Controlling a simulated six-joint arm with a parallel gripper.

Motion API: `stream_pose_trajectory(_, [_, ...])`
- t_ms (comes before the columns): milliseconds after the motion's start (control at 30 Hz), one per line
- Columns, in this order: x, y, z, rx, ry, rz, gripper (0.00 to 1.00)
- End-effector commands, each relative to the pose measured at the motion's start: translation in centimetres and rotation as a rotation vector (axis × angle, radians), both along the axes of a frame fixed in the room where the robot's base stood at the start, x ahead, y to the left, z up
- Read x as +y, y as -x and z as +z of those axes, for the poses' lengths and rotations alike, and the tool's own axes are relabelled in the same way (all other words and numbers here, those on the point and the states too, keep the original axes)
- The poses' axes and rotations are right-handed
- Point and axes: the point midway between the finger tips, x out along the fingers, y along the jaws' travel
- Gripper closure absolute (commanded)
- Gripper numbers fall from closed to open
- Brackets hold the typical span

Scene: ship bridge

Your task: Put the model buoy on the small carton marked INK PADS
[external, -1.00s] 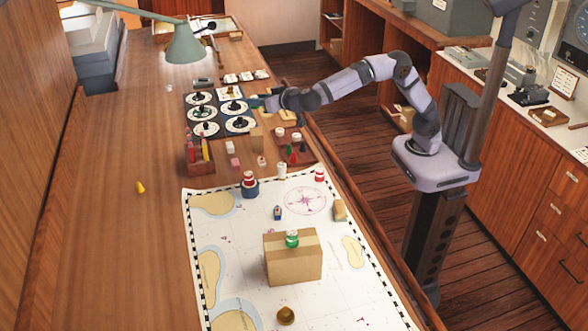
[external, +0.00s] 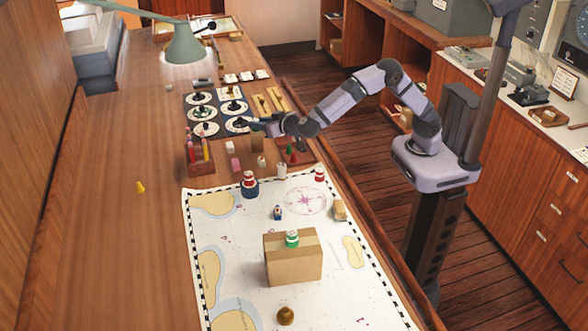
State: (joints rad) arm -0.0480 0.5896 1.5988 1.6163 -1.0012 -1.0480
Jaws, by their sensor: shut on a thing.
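My gripper (external: 250,123) is shut at the right edge of the dark board with round white discs. What it holds is too small and too hidden to make out. Possible model buoys are a red-and-white piece on a blue base (external: 250,185), a small red-and-white piece (external: 320,174) and a green-and-white piece (external: 292,238). The green-and-white one stands on a large tan carton (external: 293,264) on the chart. No INK PADS lettering is readable.
The dark board (external: 216,112) bears several discs with dark pieces. A wooden holder (external: 200,158) with coloured sticks stands left of my gripper. A brass piece (external: 286,316) and a small blue-and-white piece (external: 277,213) stand on the chart. The left tabletop is mostly clear.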

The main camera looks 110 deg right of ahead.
Motion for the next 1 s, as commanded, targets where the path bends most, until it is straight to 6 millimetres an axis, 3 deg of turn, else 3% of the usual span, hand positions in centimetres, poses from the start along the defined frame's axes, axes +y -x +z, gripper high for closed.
stream_pose_trajectory(500, [-0.01, -0.01, -0.88, 0.000, 0.001, 0.000, 0.97])
stream_pose_trajectory(533, [0.00, 0.00, -0.86, 0.000, 0.001, 0.000, 0.72])
stream_pose_trajectory(600, [-0.01, -0.01, -0.84, 0.000, 0.001, 0.000, 0.58])
stream_pose_trajectory(1000, [0.00, -0.01, -0.45, -0.003, -0.001, 0.000, 0.58])
